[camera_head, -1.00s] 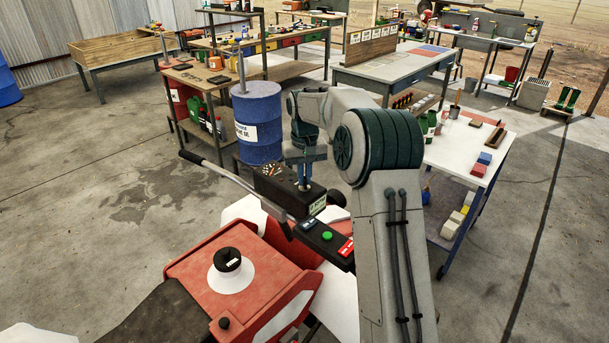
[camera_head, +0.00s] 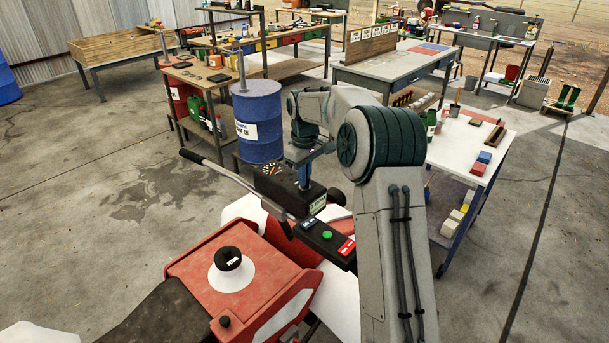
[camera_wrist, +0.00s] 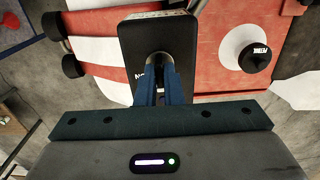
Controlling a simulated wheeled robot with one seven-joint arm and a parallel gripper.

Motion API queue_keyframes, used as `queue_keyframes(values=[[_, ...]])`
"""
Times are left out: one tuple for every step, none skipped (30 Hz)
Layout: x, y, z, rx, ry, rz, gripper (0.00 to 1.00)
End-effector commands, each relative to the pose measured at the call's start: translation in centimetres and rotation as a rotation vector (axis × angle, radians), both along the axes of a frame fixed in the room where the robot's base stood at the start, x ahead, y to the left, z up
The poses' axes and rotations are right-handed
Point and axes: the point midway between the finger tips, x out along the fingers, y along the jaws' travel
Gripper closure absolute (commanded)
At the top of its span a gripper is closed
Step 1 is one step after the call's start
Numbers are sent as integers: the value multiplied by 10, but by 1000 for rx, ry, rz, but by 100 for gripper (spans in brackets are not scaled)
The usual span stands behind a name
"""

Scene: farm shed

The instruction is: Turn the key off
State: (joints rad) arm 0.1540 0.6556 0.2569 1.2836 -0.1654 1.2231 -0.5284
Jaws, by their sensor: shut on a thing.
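The black dash box (camera_head: 274,191) sits on the handlebar of a red and white vehicle, with a gauge on its top. It also shows in the wrist view (camera_wrist: 135,40), with white lettering partly covered by my fingers. My gripper (camera_head: 304,184) points down onto the box's top. In the wrist view its blue fingers (camera_wrist: 160,68) are close together on the round ignition switch (camera_wrist: 161,58), shut on the key. The key itself is hidden between the fingers, so its angle cannot be read.
A handlebar grip (camera_head: 192,157) reaches left. A panel with a green button (camera_head: 327,235) and red switch lies just below the box. The red tank (camera_head: 195,270) with a black cap is in front. A blue drum (camera_head: 259,120) and white table (camera_head: 457,143) stand beyond.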

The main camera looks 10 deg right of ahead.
Motion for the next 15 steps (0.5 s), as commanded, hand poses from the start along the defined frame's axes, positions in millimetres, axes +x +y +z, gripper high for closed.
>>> queue_keyframes(values=[[0,0,0,1,-1,5,100],[0,0,0,1,-1,6,100],[0,0,0,0,0,8,100],[0,0,0,1,-1,9,100],[0,0,0,1,-1,9,100],[0,0,0,1,-1,9,100],[0,0,0,1,-1,9,100],[0,0,0,1,-1,9,100],[0,0,0,1,-1,9,100],[0,0,0,1,-1,9,100],[0,0,0,1,-1,9,100],[0,0,0,1,-1,9,100],[0,0,0,1,-1,9,84],[0,0,0,0,0,9,76],[0,0,0,0,0,8,71]])
